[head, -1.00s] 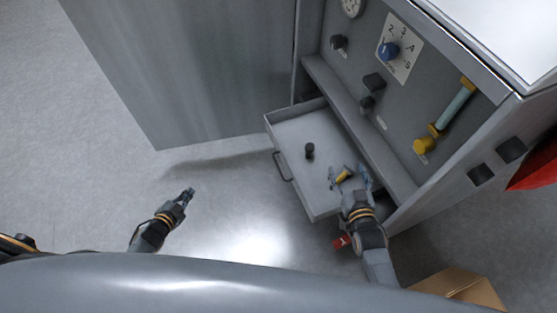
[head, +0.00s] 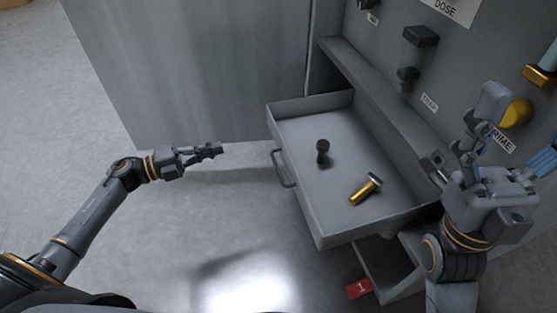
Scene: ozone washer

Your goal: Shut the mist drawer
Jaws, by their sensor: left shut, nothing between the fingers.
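The grey drawer (head: 297,190) stands pulled out from the cabinet, its front with a dark bar handle (head: 283,169) facing left. Inside lie a small dark knob-like piece (head: 323,148) and a gold cylinder with a silver head (head: 367,188). My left gripper (head: 215,150) is shut and empty, left of the drawer and apart from its handle. My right gripper (head: 488,160) is raised at the right, in front of the cabinet panel beyond the drawer. Its fingers are spread and I see nothing held between them.
The cabinet panel carries a dark-capped fitting (head: 416,55), a yellow knob (head: 515,113) and labels. The floor left of the drawer is clear.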

